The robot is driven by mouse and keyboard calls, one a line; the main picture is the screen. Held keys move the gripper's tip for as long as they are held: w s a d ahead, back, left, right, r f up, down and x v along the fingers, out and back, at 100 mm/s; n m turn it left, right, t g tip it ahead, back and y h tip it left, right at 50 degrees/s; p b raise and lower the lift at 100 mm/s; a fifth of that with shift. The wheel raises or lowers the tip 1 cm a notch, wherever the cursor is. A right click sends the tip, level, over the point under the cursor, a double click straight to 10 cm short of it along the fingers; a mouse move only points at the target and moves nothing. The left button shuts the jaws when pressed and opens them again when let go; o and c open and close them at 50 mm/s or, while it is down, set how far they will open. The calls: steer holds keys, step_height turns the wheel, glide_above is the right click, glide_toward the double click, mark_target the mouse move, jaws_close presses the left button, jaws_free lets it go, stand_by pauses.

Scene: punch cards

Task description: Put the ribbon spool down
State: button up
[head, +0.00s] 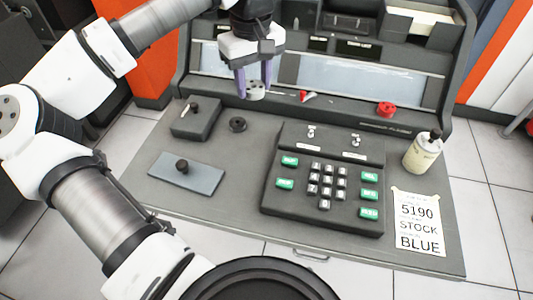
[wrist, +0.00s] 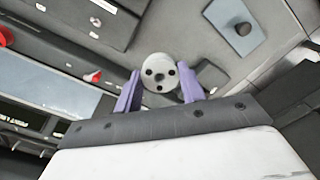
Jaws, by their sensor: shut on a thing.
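The ribbon spool is a pale grey disc with small dark holes (wrist: 159,72). My gripper (wrist: 160,88) is shut on it, with a purple finger on each side. In the head view the spool (head: 257,91) hangs between the fingertips of my gripper (head: 254,82), over the back of the desk (head: 140,190). It looks to be above the surface, but its exact height is hard to tell.
A box with a peg (head: 195,118), a black round piece (head: 238,125) and a flat plate with a knob (head: 186,175) are on the desk's left. A keypad console (head: 325,180) fills the middle. A bottle (head: 422,153) and a note (head: 418,222) are right.

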mark_target(257, 148)
step_height(257, 148, down, 18)
steer(key=shift+r+p, duration=0.25)
steer(key=shift+p, duration=0.05)
steer(key=shift+f, duration=0.2)
steer(key=o, duration=0.9)
steer(key=shift+o, duration=0.2)
steer(key=shift+r, duration=0.1)
step_height(257, 148, up, 12)
steer(key=shift+r+b, duration=0.15)
steer(key=shift+b, duration=0.25)
